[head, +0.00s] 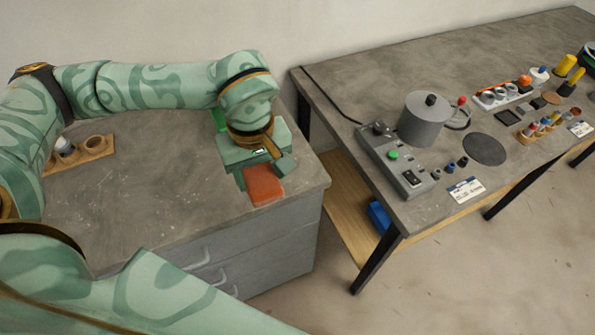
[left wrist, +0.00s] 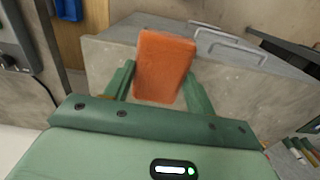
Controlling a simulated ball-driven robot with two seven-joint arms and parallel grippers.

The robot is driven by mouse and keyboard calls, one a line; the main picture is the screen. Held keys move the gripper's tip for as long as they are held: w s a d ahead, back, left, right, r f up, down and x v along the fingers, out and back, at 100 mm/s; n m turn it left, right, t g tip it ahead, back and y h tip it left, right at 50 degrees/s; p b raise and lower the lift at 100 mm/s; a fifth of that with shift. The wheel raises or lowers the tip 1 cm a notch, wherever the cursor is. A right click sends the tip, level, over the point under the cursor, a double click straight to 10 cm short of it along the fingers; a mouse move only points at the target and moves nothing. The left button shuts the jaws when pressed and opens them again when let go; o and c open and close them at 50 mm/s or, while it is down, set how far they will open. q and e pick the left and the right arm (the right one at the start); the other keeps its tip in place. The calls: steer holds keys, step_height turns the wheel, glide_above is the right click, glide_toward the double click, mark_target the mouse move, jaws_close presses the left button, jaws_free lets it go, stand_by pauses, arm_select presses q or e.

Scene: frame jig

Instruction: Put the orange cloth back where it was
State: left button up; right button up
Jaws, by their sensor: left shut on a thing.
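The orange cloth (head: 264,188) is a small flat rectangle over the front right part of the grey cabinet top in the head view. My left gripper (head: 262,172) is shut on it, with a finger at either side. In the left wrist view the cloth (left wrist: 163,68) stands out between the two green fingers (left wrist: 161,88). Whether the cloth touches the cabinet top is unclear. My right gripper is not in view.
The grey cabinet top (head: 130,205) is mostly bare, with a wooden holder (head: 95,149) at the left. A gap separates it from a workbench (head: 370,70) carrying a grey pot (head: 424,122) and a control box (head: 400,165). A blue bin (head: 379,216) sits below.

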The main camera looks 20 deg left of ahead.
arm_select(q)
steer(key=shift+w+a+f, duration=0.15)
steer(key=shift+a+f, duration=0.05)
steer(key=w+a+f+b, duration=0.1)
steer(key=w+a+f, duration=0.1)
steer(key=w+f, duration=0.1)
steer(key=w+a+f+b, duration=0.1)
steer(key=w+a+f, duration=0.1)
steer(key=w+f, duration=0.1)
steer(key=w+a+f+b, duration=0.1)
steer(key=w+a+f, duration=0.1)
steer(key=w, duration=0.3)
steer(key=shift+a+f+b, duration=0.15)
steer(key=shift+f+b, duration=0.2)
steer(key=shift+f, duration=0.05)
steer(key=shift+a+f, duration=0.1)
steer(key=shift+f, duration=0.15)
steer(key=f, duration=0.1)
steer(key=f+b, duration=0.1)
steer(key=f, duration=0.1)
steer(key=shift+w+a+f, duration=0.1)
steer(key=shift+w+f, duration=0.1)
steer(key=shift+f, duration=0.1)
steer(key=shift+r, duration=0.15)
